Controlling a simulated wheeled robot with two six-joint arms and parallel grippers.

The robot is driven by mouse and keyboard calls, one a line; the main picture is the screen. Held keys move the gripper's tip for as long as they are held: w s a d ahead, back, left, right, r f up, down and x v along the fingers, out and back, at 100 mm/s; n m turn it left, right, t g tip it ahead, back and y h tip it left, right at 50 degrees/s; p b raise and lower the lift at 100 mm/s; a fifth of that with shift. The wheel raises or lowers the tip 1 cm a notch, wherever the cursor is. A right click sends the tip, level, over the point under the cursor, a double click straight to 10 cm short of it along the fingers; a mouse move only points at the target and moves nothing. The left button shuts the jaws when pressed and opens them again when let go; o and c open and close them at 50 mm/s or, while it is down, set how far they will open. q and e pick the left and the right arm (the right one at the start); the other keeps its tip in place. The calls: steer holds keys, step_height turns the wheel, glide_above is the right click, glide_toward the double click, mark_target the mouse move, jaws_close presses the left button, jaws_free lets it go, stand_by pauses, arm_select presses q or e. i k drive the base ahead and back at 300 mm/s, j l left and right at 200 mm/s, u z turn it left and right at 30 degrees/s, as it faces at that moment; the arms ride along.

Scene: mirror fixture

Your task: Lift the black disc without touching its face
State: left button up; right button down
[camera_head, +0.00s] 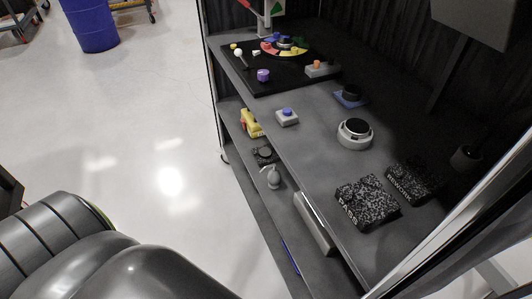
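Several dark round pieces could be the black disc, and I cannot tell which is meant. A black disc (351,91) sits on a blue square base toward the back of the grey bench top. A white round fixture (355,134) with a dark top stands nearer, to its front. Another dark round piece (265,152) lies on the lower shelf. Neither of my grippers shows in the head view.
Two black speckled blocks (367,202) lie at the near right of the bench (315,155). A grey box with a blue button (287,116) sits near its left edge. A black board (252,73) with coloured pieces is at the far end. A blue barrel (92,24) stands on open floor.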

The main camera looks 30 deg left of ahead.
mark_target(265, 152)
steer(key=j, duration=0.55)
steer(key=k+j, duration=0.15)
steer(key=j, duration=0.4)
steer(key=i+j, duration=0.15)
steer(key=j, duration=0.15)
steer(key=i+j, duration=0.15)
steer(key=j, duration=0.2)
steer(key=i+j, duration=0.15)
steer(key=j, duration=0.15)
